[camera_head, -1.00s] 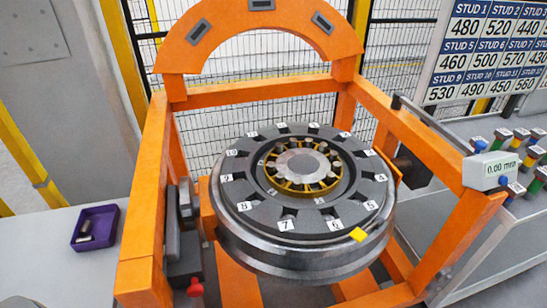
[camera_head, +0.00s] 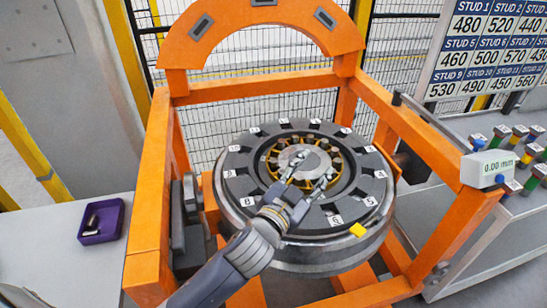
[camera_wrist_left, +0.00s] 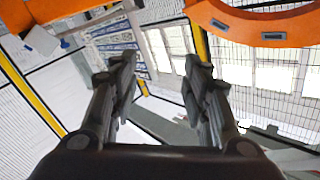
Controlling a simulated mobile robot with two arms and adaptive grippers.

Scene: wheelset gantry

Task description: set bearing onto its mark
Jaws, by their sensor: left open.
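The bearing (camera_head: 270,163), a ring with a yellow cage and metal rollers, sits in the middle of the dark numbered wheel disc (camera_head: 265,211). A yellow mark (camera_head: 358,230) is on the disc's front right rim. My left gripper (camera_head: 311,172) is over the bearing's front right part, fingers apart, and covers some of it. I cannot tell whether it touches the bearing. In the left wrist view the gripper (camera_wrist_left: 160,65) is open, with nothing between its fingers. The bearing is not seen there. My right gripper is in neither view.
An orange gantry frame (camera_head: 145,200) surrounds the wheel, with an arch (camera_head: 258,12) behind. A purple bin (camera_head: 99,221) stands on the left table. A 0.00 mm readout (camera_head: 488,170) and several coloured pieces (camera_head: 518,136) are at right. A stud number board (camera_head: 490,50) stands behind.

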